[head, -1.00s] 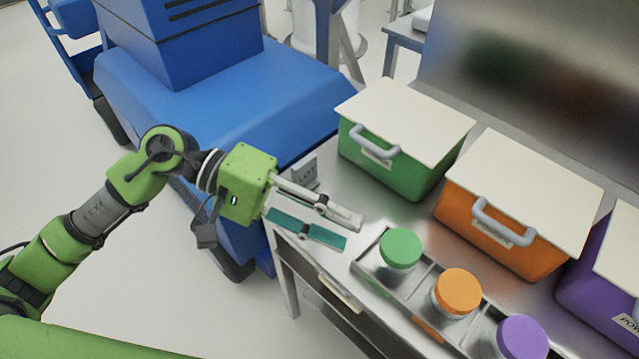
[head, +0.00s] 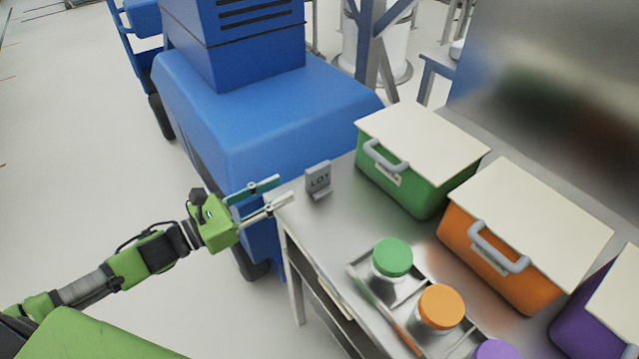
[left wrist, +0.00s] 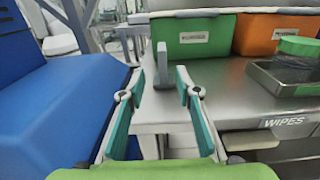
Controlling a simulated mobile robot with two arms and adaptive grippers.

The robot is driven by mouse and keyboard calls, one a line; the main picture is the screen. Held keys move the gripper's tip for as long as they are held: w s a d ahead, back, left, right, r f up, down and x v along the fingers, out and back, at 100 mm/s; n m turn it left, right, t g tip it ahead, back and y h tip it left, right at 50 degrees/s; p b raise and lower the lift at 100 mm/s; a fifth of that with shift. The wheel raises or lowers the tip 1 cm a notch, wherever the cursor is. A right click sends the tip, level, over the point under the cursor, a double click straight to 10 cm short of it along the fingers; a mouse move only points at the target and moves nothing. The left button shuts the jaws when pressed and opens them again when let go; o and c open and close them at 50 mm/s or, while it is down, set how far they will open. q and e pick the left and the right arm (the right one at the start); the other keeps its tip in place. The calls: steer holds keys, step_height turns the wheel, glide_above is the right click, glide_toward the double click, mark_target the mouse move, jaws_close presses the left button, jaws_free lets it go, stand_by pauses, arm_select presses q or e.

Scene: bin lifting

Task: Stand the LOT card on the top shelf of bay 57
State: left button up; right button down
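The LOT card (head: 318,180) is a small grey upright plate on a foot, standing at the near left corner of the metal table. It shows edge-on in the left wrist view (left wrist: 162,65). My left gripper (head: 284,188) is open and empty, just left of the card, its fingers pointing toward it and apart from it. In the left wrist view the fingertips (left wrist: 161,80) are spread, with the card beyond and between them. My right gripper is not in view. I cannot make out bay 57 or its top shelf.
Green (head: 400,185) and orange (head: 480,255) lidded bins stand behind the card on the table (head: 340,225). A tray (head: 407,288) holds jars with coloured lids. A large blue machine (head: 270,110) stands close to the table's left end. The floor at left is clear.

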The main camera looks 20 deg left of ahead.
mark_target(306, 177)
arm_select(q)
steer(key=x, duration=0.5)
steer(key=shift+s+r+p, duration=0.1)
steer(key=shift+r+p, duration=0.05)
steer(key=shift+p, duration=0.2)
steer(key=shift+w+d, duration=0.3)
steer(key=shift+w, duration=0.05)
steer(key=shift+w+d+p, duration=0.35)
steer(key=shift+w+d, duration=0.05)
steer(key=p+x, duration=0.1)
steer(key=x, duration=0.2)
steer(key=shift+w+d, duration=0.15)
steer(key=shift+d, duration=0.05)
steer(key=shift+w+d+f, duration=0.25)
steer(key=shift+w, duration=0.05)
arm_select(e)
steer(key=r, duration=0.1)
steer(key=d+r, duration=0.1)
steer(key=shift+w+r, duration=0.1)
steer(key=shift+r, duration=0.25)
arm_select(q)
jaws_close()
